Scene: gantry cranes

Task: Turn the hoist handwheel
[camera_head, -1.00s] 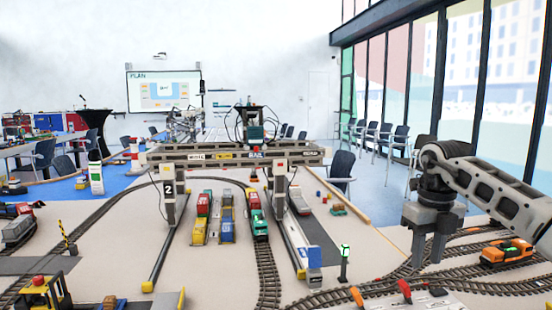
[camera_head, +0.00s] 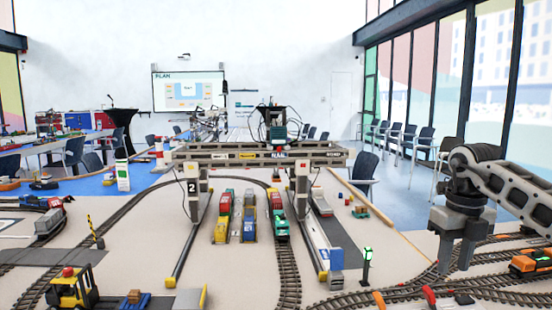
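A grey model gantry crane (camera_head: 230,153) spans the middle of the table on two legs, the left one marked 2. A dark hoist unit (camera_head: 278,131) sits on top of its beam. I cannot make out a handwheel on it at this size. My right gripper (camera_head: 456,257) hangs at the right, pointing down over the tracks, its two fingers apart with nothing between them. It is well to the right of the crane and touches nothing that I can see. My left gripper is not in view.
Colored wagons and a teal locomotive (camera_head: 281,228) stand under the crane. A green signal (camera_head: 367,264) stands between the crane and my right gripper. A yellow forklift (camera_head: 72,290) is front left.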

